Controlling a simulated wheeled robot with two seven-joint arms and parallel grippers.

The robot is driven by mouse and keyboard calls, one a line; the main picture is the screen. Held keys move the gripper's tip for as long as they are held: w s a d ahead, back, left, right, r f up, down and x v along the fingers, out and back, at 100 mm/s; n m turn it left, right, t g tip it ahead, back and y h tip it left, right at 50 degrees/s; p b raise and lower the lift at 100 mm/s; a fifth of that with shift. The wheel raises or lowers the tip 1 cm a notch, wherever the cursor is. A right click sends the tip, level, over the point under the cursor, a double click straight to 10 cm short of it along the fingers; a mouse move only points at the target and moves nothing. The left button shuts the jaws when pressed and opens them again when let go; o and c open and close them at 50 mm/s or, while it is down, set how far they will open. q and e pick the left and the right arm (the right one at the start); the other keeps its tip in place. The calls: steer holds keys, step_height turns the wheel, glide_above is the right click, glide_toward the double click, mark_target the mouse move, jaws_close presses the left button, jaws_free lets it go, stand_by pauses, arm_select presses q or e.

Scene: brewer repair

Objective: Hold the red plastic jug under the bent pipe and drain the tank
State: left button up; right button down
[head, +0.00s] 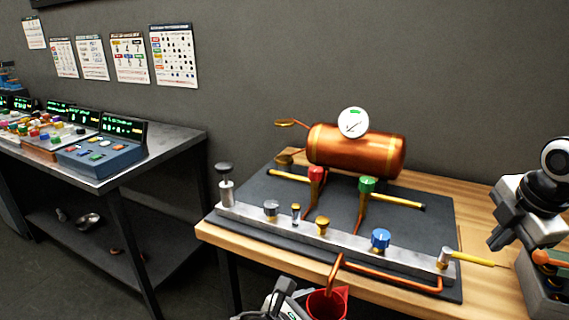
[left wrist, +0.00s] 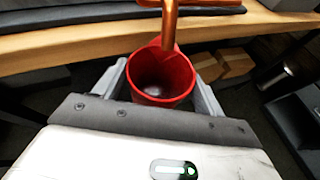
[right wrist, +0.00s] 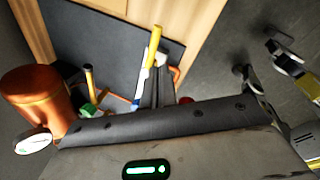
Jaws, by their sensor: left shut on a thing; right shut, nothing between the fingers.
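The red plastic jug (head: 327,304) is below the front table edge, held by my left gripper (head: 285,300). In the left wrist view the jug (left wrist: 178,93) sits between the two fingers, its mouth facing up. The bent copper pipe (head: 335,272) runs over the table edge, and its lower end (left wrist: 168,30) is at the jug's mouth. No liquid stream is visible. The copper tank (head: 357,152) with a white gauge (head: 353,121) stands at the back. My right gripper (head: 496,240) is shut and empty, above and near the yellow lever (head: 474,260) at the right.
A metal rail (head: 340,240) carries several knobs, including a blue one (head: 381,239). Red (head: 316,174) and green (head: 367,184) valves stand before the tank. An open grey box (head: 545,300) with tools is at the right. A dark bench (head: 180,145) with consoles stands left.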

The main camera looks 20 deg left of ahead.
steer(key=v, duration=1.2)
arm_select(q)
steer(key=s, duration=1.2)
stand_by(1.1)
arm_select(e)
steer(key=shift+a+f, duration=0.1)
stand_by(0.3)
